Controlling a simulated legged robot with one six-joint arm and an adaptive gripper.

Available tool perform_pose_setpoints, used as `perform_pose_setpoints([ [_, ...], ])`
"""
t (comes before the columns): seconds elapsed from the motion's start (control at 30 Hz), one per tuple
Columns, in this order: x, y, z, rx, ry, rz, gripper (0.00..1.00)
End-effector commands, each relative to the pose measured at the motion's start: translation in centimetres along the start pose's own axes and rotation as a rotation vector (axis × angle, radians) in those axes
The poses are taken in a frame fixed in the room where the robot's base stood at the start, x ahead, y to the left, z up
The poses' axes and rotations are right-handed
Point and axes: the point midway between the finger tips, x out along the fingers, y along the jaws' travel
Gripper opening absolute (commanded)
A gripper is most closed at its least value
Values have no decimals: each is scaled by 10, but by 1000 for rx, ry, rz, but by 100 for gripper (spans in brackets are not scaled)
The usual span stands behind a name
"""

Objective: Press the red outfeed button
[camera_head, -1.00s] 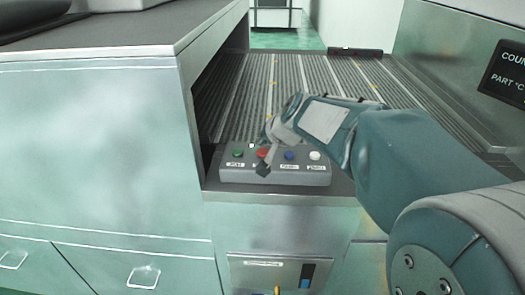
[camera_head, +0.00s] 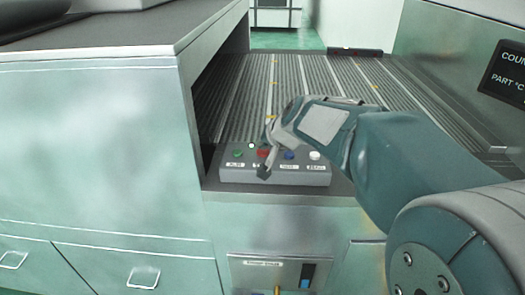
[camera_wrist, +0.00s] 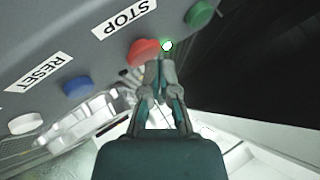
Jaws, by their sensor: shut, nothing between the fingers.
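The red button (camera_head: 263,153) sits on a grey control box, between the green button (camera_head: 238,153) and the blue button (camera_head: 289,155). In the wrist view the red button (camera_wrist: 143,51) is beside the label STOP. In the wrist view my gripper's fingertips (camera_wrist: 161,66) are together at the lower right edge of the red button. I cannot tell whether they touch it.
The grey control box (camera_head: 230,174) also carries a white button (camera_head: 315,156) at its right end. The ribbed conveyor (camera_head: 310,75) runs behind it. A metal cabinet (camera_head: 100,150) with drawers stands at left. A dark counter display (camera_head: 505,73) is at right.

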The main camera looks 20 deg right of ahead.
Motion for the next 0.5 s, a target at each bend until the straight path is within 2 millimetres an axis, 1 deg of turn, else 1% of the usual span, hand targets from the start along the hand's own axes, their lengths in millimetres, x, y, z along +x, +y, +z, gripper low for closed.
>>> perform_pose_setpoints([
  [0.5, 4, 3, 3, 0, 0, 0, 0],
])
